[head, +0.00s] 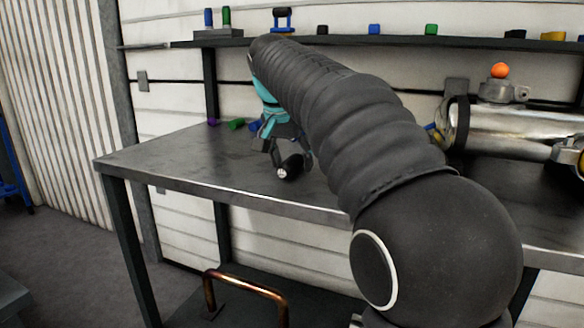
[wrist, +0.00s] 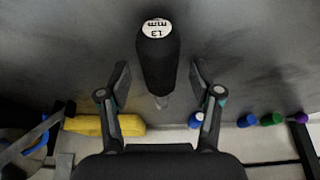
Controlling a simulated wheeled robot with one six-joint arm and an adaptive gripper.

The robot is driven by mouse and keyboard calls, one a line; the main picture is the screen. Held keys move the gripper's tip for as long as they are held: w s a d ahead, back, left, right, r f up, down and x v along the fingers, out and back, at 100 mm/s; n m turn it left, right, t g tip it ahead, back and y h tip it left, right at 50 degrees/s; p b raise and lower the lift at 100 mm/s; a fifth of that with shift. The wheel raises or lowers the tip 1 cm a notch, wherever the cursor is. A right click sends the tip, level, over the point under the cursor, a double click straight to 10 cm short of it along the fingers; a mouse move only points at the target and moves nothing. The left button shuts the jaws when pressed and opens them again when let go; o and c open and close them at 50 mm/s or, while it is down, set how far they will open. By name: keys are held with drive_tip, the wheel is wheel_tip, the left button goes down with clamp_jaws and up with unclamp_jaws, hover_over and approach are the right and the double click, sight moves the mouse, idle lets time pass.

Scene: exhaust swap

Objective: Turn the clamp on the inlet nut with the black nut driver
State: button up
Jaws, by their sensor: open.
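The black nut driver (wrist: 157,60) is between the two open fingers of my gripper (wrist: 159,78) in the wrist view, with a gap on each side. Its white end cap reads "13 mm", and a metal shank shows at its other end. In the head view the driver (head: 290,168) is at my gripper (head: 287,154), over the middle of the table; my arm partly hides the gripper. A silver exhaust (head: 505,128) lies at the right of the table, with a clamp (head: 570,152) at its right end. I cannot tell which nut is the inlet nut.
The metal table (head: 160,165) has bare room at its left. Purple, green and blue pieces (head: 236,124) lie at its back edge. A shelf (head: 350,40) above holds several coloured pieces. An orange ball (head: 500,70) tops a bracket by the exhaust. A copper-coloured handle (head: 245,283) is below.

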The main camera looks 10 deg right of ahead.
clamp_jaws()
drive_tip(key=shift+r, duration=0.15)
